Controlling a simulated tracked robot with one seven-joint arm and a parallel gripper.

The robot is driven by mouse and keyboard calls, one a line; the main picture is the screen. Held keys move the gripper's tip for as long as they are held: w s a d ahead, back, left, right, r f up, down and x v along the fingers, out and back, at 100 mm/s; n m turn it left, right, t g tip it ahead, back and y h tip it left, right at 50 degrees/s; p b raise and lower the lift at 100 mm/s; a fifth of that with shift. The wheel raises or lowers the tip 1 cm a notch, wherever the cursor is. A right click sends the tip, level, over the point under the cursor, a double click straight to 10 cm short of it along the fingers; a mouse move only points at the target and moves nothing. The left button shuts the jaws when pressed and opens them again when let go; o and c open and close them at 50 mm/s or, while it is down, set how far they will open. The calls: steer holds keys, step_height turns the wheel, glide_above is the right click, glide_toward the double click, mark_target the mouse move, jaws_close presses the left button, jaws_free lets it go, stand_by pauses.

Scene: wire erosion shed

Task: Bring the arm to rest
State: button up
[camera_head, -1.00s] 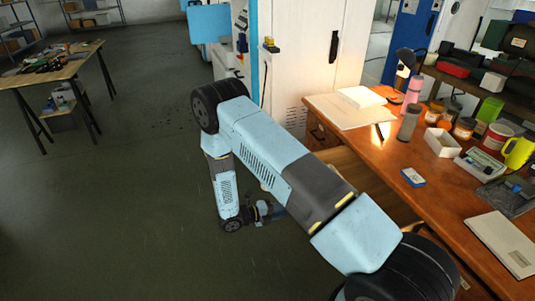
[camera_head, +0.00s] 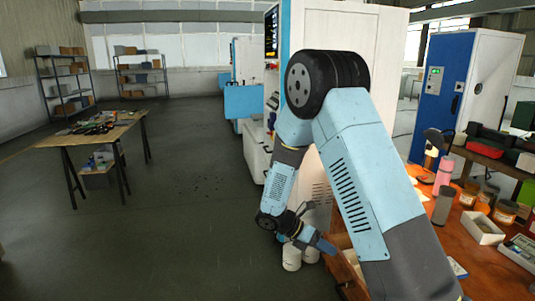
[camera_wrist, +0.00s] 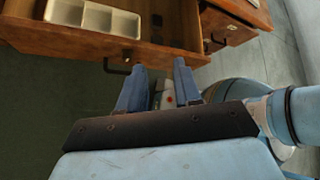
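My gripper (camera_head: 326,246) hangs low beside the front of the wooden workbench (camera_head: 478,235) in the head view, at the end of my folded light-blue arm. In the wrist view my gripper (camera_wrist: 160,78) shows two blue fingers spread apart, with no object clearly held between them. A small white and red thing (camera_wrist: 167,97) shows beyond the gap; I cannot tell what it is. An open wooden drawer (camera_wrist: 165,55) is just ahead of the fingertips, with its dark handle (camera_wrist: 117,68) close by. A white divided tray (camera_wrist: 95,18) lies in the drawer.
White cylindrical containers (camera_head: 292,258) stand near my gripper. The bench carries a pink bottle (camera_head: 443,175), a white box (camera_head: 482,228) and several jars. A white machine cabinet (camera_head: 340,30) stands behind my arm. A tool table (camera_head: 100,135) is at left, with clear floor between.

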steer(key=s+d+r+m+t+y, duration=0.2)
steer(key=s+r+m+y, duration=0.3)
steer(key=s+r+m, duration=0.7)
steer(key=s+d+r+m+t+y, duration=0.3)
steer(key=s+r+m+t+y, duration=0.2)
steer(key=s+r+m, duration=0.7)
steer(key=shift+d+r+m+y, duration=0.3)
steer(key=shift+r+m+y, duration=0.15)
steer(key=shift+r, duration=2.95)
steer(key=shift+o, duration=0.2)
steer(key=shift+o, duration=0.7)
